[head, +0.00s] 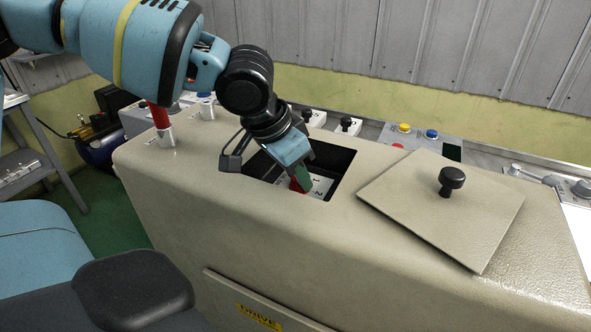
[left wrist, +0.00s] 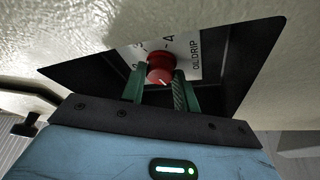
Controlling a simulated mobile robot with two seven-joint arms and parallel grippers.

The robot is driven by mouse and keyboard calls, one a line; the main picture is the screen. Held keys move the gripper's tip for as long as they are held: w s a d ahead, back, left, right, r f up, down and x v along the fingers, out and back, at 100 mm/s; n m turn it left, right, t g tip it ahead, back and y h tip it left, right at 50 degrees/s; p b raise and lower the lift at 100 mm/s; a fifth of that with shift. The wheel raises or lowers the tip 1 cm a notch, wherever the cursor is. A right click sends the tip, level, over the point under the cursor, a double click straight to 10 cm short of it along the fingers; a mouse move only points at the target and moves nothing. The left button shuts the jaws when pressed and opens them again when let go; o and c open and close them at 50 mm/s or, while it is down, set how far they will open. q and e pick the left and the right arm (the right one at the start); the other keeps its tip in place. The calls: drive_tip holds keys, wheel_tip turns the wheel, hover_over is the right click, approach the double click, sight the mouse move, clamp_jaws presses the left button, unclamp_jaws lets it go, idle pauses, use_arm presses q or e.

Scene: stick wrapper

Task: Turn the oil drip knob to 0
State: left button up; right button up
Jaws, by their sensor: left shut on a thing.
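The oil drip knob (left wrist: 160,68) is a small red dial on a white plate (left wrist: 193,52) marked "OIL DRIP", with a 4 and other partly hidden numbers. It sits inside a dark rectangular opening in the top of the beige machine. In the left wrist view the green fingers of my left gripper (left wrist: 160,92) stand on both sides of the knob and are shut on it. The knob's white pointer line faces down toward the gripper. In the head view my left gripper (head: 302,180) reaches into the opening, and a bit of red shows beside its fingers. My right gripper is not in view.
A beige lid (head: 425,215) with a black knob lies on the machine top, right of the opening. The opening's dark walls (head: 338,165) stand close around my left gripper. A red-and-metal post (head: 160,125) rises at the left. Button boxes (head: 420,140) stand behind.

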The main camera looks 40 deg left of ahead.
use_arm(q)
drive_tip(key=shift+s+d+f+n+y+b, duration=0.1)
drive_tip(key=shift+n+y+b, duration=0.45)
drive_tip(key=shift+n, duration=0.95)
drive_tip(key=o, duration=1)
drive_tip(key=shift+p+v, duration=0.85)
drive_tip(key=shift+v, duration=3.05)
drive_tip(key=shift+d, duration=0.1)
